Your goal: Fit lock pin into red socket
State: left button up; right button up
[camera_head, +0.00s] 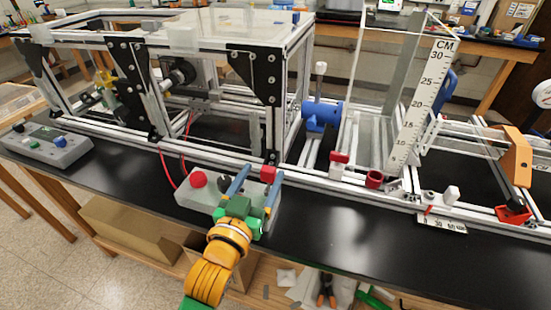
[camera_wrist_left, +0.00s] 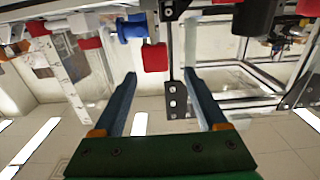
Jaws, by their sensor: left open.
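My left gripper (camera_head: 263,172) is open, with two blue fingers spread above the grey control box. In the left wrist view, the gripper (camera_wrist_left: 159,73) shows a red block with a pale stem (camera_wrist_left: 155,57) in the gap between its fingertips, apart from both. The same red block (camera_head: 268,173) shows in the head view by the frame's front rail. A short red cylinder with a dark opening, which looks like the red socket (camera_head: 374,179), stands on the rail to the right. A red and white piece (camera_head: 339,158) is left of it. I cannot tell which piece is the lock pin. My right gripper is out of view.
The grey control box (camera_head: 222,210) with a red button (camera_head: 198,179) sits below the gripper. A blue clamp (camera_head: 322,115) and a clear panel with a centimetre scale (camera_head: 425,100) stand behind the rail.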

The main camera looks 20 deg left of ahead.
pick_arm(q)
jog(key=shift+w+d+r+p, duration=0.2)
jog(key=shift+w+p, duration=0.1)
jog(key=shift+w, duration=0.45)
jog(key=w, duration=0.2)
jog(key=w+f, duration=0.1)
jog(key=w, duration=0.2)
jog(key=shift+w+d+f+p, duration=0.1)
jog(key=shift+p, duration=0.3)
jog(key=c, duration=0.5)
grip_shut()
